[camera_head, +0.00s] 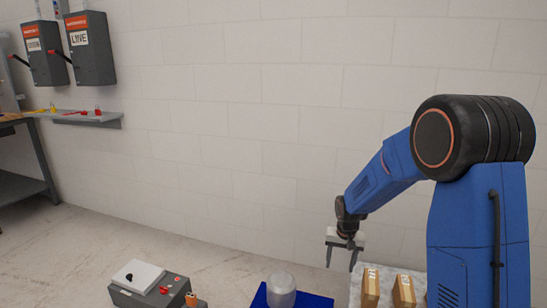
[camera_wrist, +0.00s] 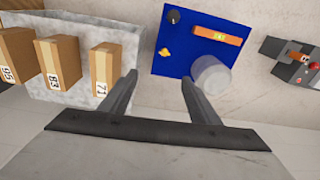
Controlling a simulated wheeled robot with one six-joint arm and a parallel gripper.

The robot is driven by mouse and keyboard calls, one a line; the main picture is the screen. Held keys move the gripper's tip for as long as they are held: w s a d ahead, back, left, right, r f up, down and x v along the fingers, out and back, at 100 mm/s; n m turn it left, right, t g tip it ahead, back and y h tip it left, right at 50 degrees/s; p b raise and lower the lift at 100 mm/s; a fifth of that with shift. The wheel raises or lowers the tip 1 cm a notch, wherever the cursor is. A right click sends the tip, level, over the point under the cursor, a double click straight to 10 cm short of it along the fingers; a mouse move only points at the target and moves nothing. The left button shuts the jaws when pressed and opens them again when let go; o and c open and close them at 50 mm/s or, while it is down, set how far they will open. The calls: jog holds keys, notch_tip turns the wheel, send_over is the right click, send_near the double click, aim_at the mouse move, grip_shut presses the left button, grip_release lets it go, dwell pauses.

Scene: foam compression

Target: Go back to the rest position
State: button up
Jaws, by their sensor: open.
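My gripper (camera_head: 342,256) hangs at the end of my blue arm, in front of the white block wall and above the left end of the grey-white slab. Its fingers point down. In the wrist view my gripper (camera_wrist: 160,88) shows two dark fingers spread apart with nothing between them. The fingers are apart from the boxes and the blue plate.
Numbered cardboard boxes (camera_wrist: 108,68) stand on a pale slab (camera_wrist: 85,22). A blue plate (camera_wrist: 178,60) bears a clear cylinder (camera_head: 281,289). A grey control box (camera_head: 150,285) stands left. Two wall boxes (camera_head: 90,48) hang above a shelf (camera_head: 85,119).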

jog(key=s+d+r+n+t, duration=0.1)
jog(key=s+d+r+t, duration=0.15)
jog(key=s+r, duration=1.5)
jog(key=s+d+r+n, duration=0.1)
jog(key=s+r, duration=0.1)
jog(key=s, duration=0.8)
jog(key=s+d+r+t, duration=0.1)
jog(key=s+r, duration=0.1)
jog(key=s, duration=0.8)
jog(key=shift+s+r+n, duration=0.2)
jog(key=shift+s+n, duration=0.1)
jog(key=shift+n, duration=0.1)
